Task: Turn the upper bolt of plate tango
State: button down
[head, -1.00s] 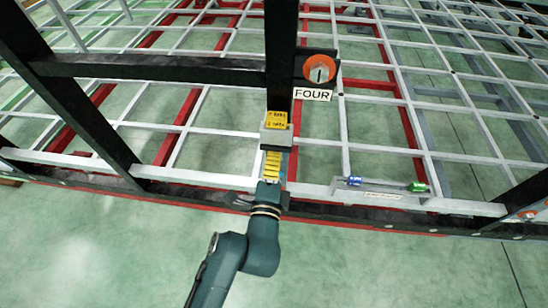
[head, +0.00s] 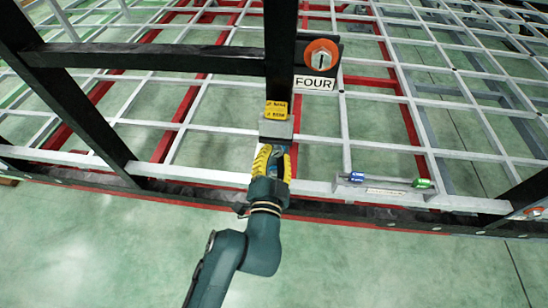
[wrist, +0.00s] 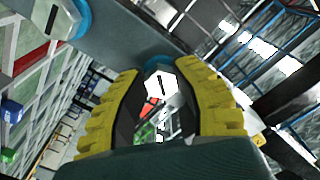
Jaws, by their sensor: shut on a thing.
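A grey plate (head: 276,129) sits on the black upright, under yellow labels (head: 275,110) too small to read surely. It also shows in the wrist view (wrist: 118,42). A white hexagonal bolt head (wrist: 161,88) with a dark line across it and a blue ring behind sits between the yellow fingers of my gripper (wrist: 158,78). My gripper is shut on it. A second bolt (wrist: 52,17) with a blue ring is apart at the upper left. In the head view my gripper (head: 272,150) is at the plate's lower part and hides the bolts there.
An orange round dial (head: 321,56) with a FOUR sign (head: 314,84) is mounted right of the upright. A bar with blue and green ends (head: 385,182) lies along the front rail at the right. Black and white beams surround the arm. The green floor in front is clear.

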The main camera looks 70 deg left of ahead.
jog(key=n+b, duration=0.1)
jog(key=f+n, duration=0.1)
jog(key=n, duration=0.1)
jog(key=shift+n+b, duration=0.3)
jog(key=shift+b, duration=0.05)
jog(key=n+b, duration=0.2)
jog(key=n, duration=0.2)
jog(key=shift+w+n, duration=0.15)
jog(key=shift+n, duration=0.15)
jog(key=n+b, duration=0.2)
jog(key=n, duration=0.2)
jog(key=shift+w+d, duration=0.1)
jog(key=shift+w+r+n+b, duration=0.15)
jog(key=shift+n+b, duration=0.95)
jog(key=shift+n, duration=1.4)
jog(key=c, duration=1.1)
grip_release()
jog(key=shift+r, duration=0.1)
jog(key=o, duration=0.3)
jog(key=shift+a+r, duration=0.15)
jog(key=shift+a, duration=0.1)
jog(key=shift+o, duration=0.2)
jog(key=shift+d, duration=0.1)
